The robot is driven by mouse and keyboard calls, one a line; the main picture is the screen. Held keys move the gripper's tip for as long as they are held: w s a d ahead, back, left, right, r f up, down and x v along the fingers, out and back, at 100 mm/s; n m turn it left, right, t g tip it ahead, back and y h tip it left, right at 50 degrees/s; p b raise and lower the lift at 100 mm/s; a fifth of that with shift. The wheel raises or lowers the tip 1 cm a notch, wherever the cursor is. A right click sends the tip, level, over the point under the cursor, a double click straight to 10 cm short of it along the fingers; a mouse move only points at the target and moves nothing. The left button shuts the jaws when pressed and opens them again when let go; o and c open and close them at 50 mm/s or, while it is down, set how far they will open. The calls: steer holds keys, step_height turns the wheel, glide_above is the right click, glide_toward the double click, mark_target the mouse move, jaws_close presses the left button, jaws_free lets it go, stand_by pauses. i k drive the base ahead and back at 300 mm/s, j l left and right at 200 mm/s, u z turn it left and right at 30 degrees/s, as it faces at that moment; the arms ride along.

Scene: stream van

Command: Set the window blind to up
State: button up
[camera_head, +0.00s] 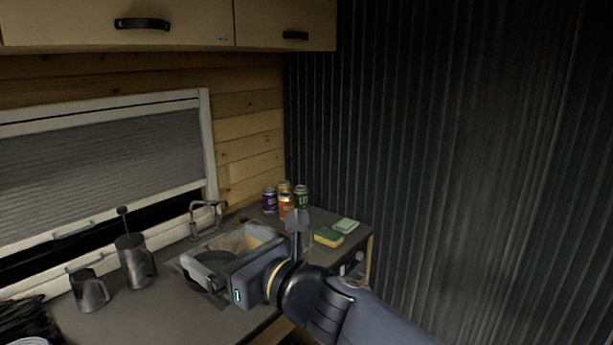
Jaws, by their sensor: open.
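The window blind (100,155) is a grey pleated sheet in a white frame at the left. It is drawn down over most of the window. Its pale bottom bar (120,212) has a small handle (75,230). A dark strip of window shows below the bar. My gripper (246,243) is open and empty over the sink area, to the right of the blind and apart from it. It hides part of the sink.
A French press (134,262) and a metal jug (89,290) stand on the counter (150,315) in front of the window. A tap (206,214), several cans (286,203) and sponges (328,237) are farther right. Cabinets (120,25) hang above.

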mark_target(59, 184)
steer(key=l+u, duration=0.2)
steer(key=u, duration=2.1)
steer(key=i+j, duration=0.15)
steer(key=i+j+u, duration=0.1)
steer(key=j, duration=0.25)
steer(key=l+u, duration=0.1)
steer(key=k+l, duration=0.05)
steer(key=l, duration=0.05)
